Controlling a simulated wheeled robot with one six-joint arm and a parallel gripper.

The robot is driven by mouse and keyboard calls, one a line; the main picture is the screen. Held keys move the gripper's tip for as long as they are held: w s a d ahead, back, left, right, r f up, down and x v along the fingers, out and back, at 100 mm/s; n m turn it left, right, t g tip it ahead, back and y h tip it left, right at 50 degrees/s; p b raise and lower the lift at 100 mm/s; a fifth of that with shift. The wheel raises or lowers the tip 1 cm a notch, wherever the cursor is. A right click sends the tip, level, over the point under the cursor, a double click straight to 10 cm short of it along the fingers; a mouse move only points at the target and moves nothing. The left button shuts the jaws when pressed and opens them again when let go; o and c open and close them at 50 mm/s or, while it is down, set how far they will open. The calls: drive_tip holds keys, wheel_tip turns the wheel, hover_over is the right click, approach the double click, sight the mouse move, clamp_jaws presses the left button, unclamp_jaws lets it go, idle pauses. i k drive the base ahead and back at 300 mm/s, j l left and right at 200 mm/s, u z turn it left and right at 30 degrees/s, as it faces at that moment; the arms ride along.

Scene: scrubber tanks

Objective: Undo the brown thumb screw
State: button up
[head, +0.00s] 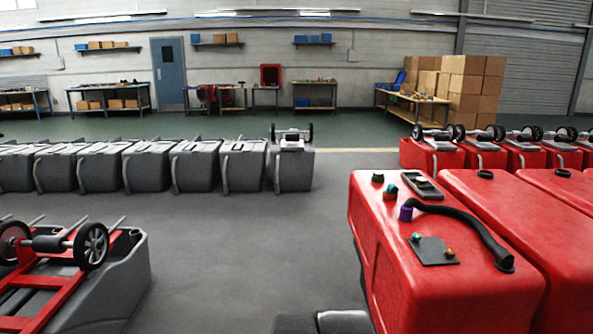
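Several small coloured knobs sit on top of the nearest red tank (420,285) at the right. A small orange-brown knob (449,253) on a dark square plate (434,251) looks closest to a brown thumb screw, but it is too small to be sure. A green knob (415,238) is at the plate's back left corner. A purple fitting (406,213) sits at the end of a black hose (465,220). A red and green knob (390,193) and a dark green knob (377,178) are farther back.
More red tanks (500,205) stand close on the right. A grey tank (120,285) with a red wheeled frame (60,270) stands at the front left. A row of grey tanks (195,166) crosses behind. The grey floor (240,255) between them is clear.

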sight(450, 253)
drive_tip(key=z, duration=1.2)
